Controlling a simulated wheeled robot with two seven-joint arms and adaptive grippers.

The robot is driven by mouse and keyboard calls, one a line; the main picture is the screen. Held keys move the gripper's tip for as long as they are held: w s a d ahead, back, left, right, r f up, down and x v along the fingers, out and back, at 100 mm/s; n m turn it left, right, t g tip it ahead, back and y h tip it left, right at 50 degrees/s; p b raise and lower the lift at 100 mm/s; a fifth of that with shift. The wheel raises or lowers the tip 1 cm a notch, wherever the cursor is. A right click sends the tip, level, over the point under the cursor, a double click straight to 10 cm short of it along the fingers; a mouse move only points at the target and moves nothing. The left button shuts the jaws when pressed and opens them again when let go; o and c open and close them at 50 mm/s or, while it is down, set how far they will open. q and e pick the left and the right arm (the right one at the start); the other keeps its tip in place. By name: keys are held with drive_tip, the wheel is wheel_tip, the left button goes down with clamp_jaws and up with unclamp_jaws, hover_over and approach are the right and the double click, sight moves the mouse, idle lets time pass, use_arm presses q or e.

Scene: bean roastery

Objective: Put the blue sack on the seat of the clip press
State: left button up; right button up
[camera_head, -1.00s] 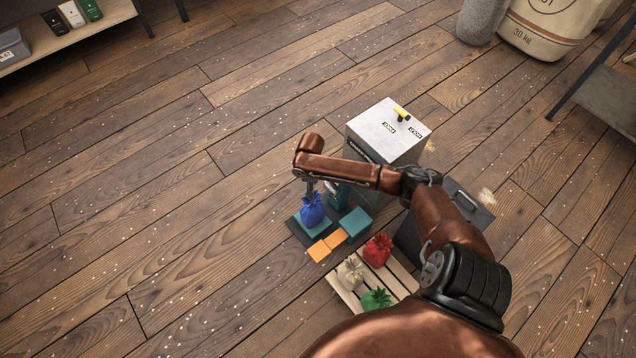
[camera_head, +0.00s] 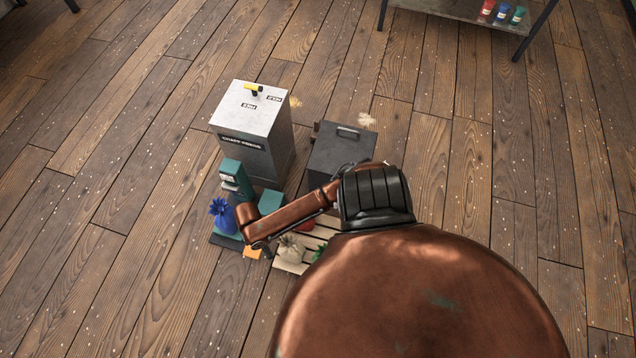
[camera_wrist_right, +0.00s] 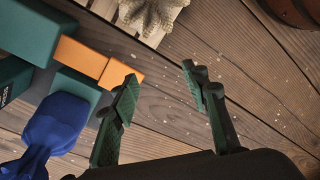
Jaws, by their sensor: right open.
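The blue sack (camera_head: 224,219) stands on the teal seat (camera_head: 236,237) of the clip press (camera_head: 238,179), in front of its upright teal head. It looks roughly upright with its frilled neck on top. In the right wrist view the blue sack (camera_wrist_right: 55,124) is at the left, over the teal seat (camera_wrist_right: 78,88), apart from my fingers. My right gripper (camera_head: 260,247) is beside the press, to the right of the sack; its tips are hard to make out there. In the right wrist view the right gripper (camera_wrist_right: 160,76) is open and empty. My left gripper is out of view.
Orange blocks (camera_wrist_right: 86,56) and a teal block (camera_head: 270,201) lie by the press. A slatted pallet (camera_head: 290,267) bears a cream sack (camera_head: 291,247) and others partly hidden by my arm. A grey-topped cabinet (camera_head: 252,110) and dark box (camera_head: 342,150) stand behind. Floor at left is clear.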

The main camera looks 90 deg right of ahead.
drive_tip(key=s+a+r+m+y, duration=0.1)
drive_tip(key=s+a, duration=0.7)
drive_tip(key=s, duration=0.2)
drive_tip(key=s+a+r+m+t, duration=0.1)
drive_tip(key=s+r+m, duration=0.3)
drive_tip(key=s+r, duration=0.5)
drive_tip(key=shift+s+a+r+t+h, duration=0.2)
drive_tip(key=shift+s+r+t+h, duration=0.15)
drive_tip(key=shift+s+t, duration=0.35)
drive_tip(key=shift+f, duration=0.1)
drive_tip(key=shift+c, duration=0.4)
